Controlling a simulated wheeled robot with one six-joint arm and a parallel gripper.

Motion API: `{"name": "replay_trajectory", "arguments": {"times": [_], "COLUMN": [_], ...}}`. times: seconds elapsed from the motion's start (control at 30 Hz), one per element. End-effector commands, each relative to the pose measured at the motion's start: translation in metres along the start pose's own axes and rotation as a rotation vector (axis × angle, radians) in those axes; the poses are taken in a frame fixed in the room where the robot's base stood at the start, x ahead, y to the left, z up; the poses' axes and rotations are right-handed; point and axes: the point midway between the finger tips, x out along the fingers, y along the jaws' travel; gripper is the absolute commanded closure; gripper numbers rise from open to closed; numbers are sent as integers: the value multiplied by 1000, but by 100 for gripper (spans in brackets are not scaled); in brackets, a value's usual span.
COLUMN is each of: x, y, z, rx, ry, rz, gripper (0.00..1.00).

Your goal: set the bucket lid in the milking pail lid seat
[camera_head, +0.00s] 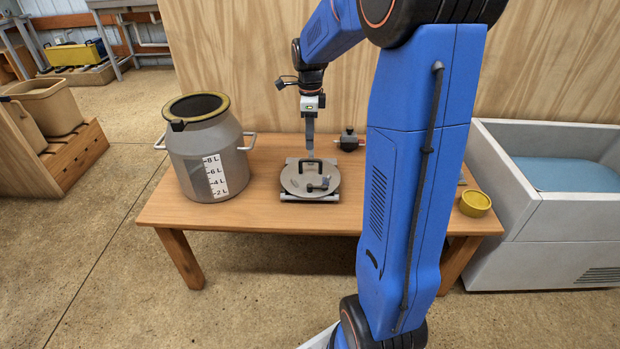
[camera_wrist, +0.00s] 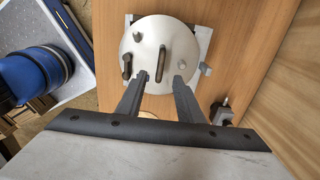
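The bucket lid (camera_head: 297,184) is a round, pale metal disc with a dark bar handle and small fittings on top. It lies flat on a low grey stand (camera_head: 333,197) on the wooden table. The milking pail (camera_head: 176,163) is a grey metal can with side handles and a litre scale, upright on the table left of the lid. Its round mouth, with a yellowish rim (camera_head: 222,98), is open. My gripper (camera_head: 310,150) is above the lid, pointing down. In the wrist view, my gripper (camera_wrist: 161,78) is open and its fingers are apart over the lid (camera_wrist: 146,48), with nothing between the tips.
A small dark fitting (camera_head: 348,140) stands behind the lid on the table (camera_head: 257,213). A yellow bowl (camera_head: 475,203) is at the table's right end. A white tub (camera_head: 553,217) stands to the right. A wooden wall rises behind. My blue arm hides part of the table.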

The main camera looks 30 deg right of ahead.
Motion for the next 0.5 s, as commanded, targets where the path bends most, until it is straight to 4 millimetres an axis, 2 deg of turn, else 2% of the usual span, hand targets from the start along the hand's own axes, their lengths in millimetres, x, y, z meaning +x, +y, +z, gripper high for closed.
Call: {"name": "replay_trajectory", "arguments": {"times": [0.03,0.2,0.5], "x": [10,35,54], "y": [1,1,0], "z": [0,0,0], "rx": [0,0,-1], "ry": [1,1,0], "rz": [4,3,1], "gripper": [66,66,66]}}
